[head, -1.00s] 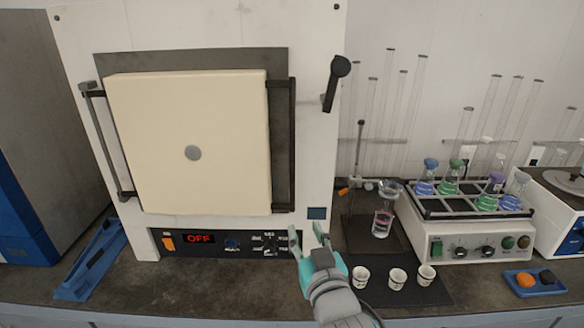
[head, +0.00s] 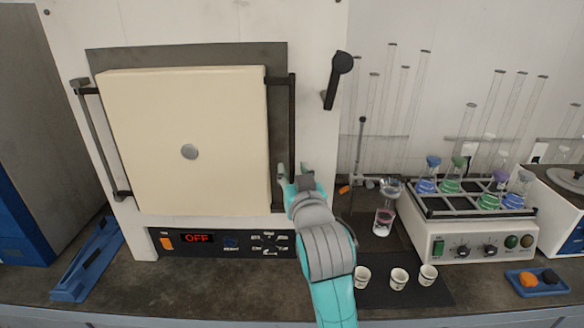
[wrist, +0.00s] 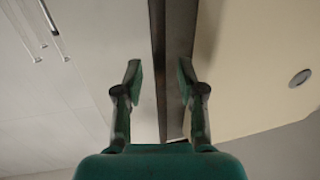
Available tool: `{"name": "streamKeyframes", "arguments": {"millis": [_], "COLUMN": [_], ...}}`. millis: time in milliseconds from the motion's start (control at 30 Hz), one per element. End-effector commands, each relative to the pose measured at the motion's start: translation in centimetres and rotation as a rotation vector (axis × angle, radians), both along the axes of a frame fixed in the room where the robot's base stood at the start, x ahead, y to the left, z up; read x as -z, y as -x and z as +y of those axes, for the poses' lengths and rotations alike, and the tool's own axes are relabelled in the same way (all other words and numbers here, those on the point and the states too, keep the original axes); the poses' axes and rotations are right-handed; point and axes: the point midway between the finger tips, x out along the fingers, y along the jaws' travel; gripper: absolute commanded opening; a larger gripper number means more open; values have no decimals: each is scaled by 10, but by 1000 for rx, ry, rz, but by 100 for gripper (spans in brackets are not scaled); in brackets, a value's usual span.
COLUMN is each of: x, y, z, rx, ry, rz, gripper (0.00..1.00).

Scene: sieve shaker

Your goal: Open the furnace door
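The furnace door (head: 150,125) is a cream block with a grey round knob in its middle, and it looks closed against the dark frame of the white furnace (head: 200,30). A dark upright bar (head: 290,115) runs down the door's right side. My gripper (head: 292,172) is open at the lower part of this bar. In the wrist view my gripper (wrist: 160,80) has its fingers apart, with the bar (wrist: 172,60) showing between and behind them. I cannot tell whether the fingers touch it. The door (wrist: 260,70) is on the right there.
A black lever (head: 337,80) is on the furnace front, above and right of my gripper. The display (head: 197,238) below the door reads OFF. To the right stand a glass beaker (head: 383,221), several white cups (head: 398,278) and a shaker with flasks (head: 470,238).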

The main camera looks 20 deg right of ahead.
Motion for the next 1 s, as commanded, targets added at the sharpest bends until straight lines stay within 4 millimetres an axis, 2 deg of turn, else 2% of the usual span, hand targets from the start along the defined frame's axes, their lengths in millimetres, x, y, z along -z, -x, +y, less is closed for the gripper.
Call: {"name": "streamKeyframes", "arguments": {"millis": [200,533,567,700,1000], "x": [0,0,0,0,0], "y": [-20,-23,-23,-23,-23], "z": [-3,-3,-3,-3,-3], "rx": [0,0,0,0,1], "ry": [0,0,0,0,0], "rz": [0,0,0,0,0], "gripper": [39,39,37,2,0]}}
